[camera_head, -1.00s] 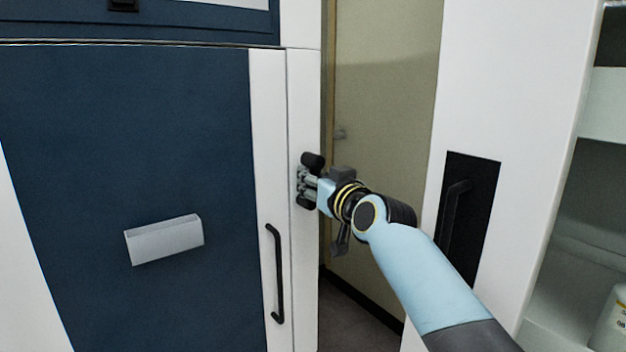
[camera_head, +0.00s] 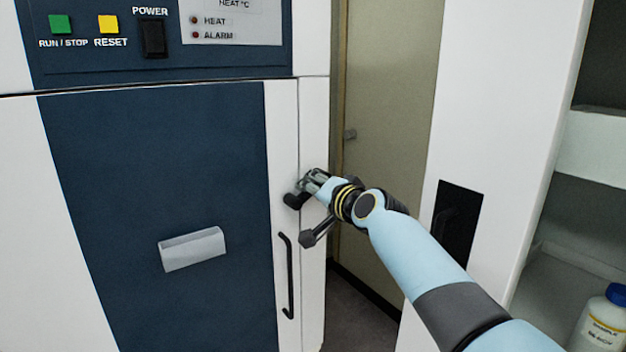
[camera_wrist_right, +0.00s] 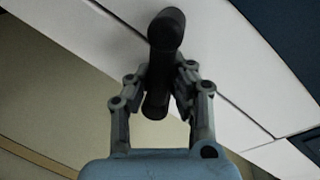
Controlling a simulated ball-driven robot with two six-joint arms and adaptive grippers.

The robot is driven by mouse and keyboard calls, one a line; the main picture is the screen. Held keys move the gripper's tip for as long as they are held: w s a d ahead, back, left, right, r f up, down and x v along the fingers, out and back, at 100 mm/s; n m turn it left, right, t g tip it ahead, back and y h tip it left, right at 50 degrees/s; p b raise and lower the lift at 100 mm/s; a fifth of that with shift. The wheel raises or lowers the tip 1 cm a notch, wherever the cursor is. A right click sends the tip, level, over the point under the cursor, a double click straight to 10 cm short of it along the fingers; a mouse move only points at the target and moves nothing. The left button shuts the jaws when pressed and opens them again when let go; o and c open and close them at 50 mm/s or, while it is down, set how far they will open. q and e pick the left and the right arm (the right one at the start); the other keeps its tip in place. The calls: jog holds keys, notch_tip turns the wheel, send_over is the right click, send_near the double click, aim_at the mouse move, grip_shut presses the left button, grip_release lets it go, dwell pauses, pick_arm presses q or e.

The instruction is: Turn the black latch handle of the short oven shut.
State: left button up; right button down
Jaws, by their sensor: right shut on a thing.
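The short oven (camera_head: 190,150) fills the left of the head view. It has a dark blue front panel in a white frame, and its door looks closed. My right gripper (camera_head: 312,183) is at the right edge of the oven front. Its fingers are shut on the black latch handle (camera_head: 293,201), whose rounded end sticks out to the lower left of the fingers. In the right wrist view the latch handle (camera_wrist_right: 166,38) runs between the two fingers (camera_wrist_right: 160,82) and past their tips. Its pivot is hidden. My left gripper is not in view.
A silver-grey block handle (camera_head: 192,249) juts from the blue panel. A long black bar handle (camera_head: 287,275) is below my gripper. Control buttons (camera_head: 107,24) are above. A white cabinet (camera_head: 490,110) and a blue-capped bottle (camera_head: 604,318) are at the right.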

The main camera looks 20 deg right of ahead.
jog(key=m+p, duration=0.1)
jog(key=m, duration=0.1)
jog(key=r+m+y+p, duration=0.1)
jog(key=shift+d+m+g, duration=0.1)
jog(key=shift+m+g, duration=0.2)
jog(key=shift+m, duration=0.1)
jog(key=shift+s+r+m+y+p, duration=0.1)
jog(key=shift+m+y+p, duration=0.3)
jog(key=shift+m, duration=0.8)
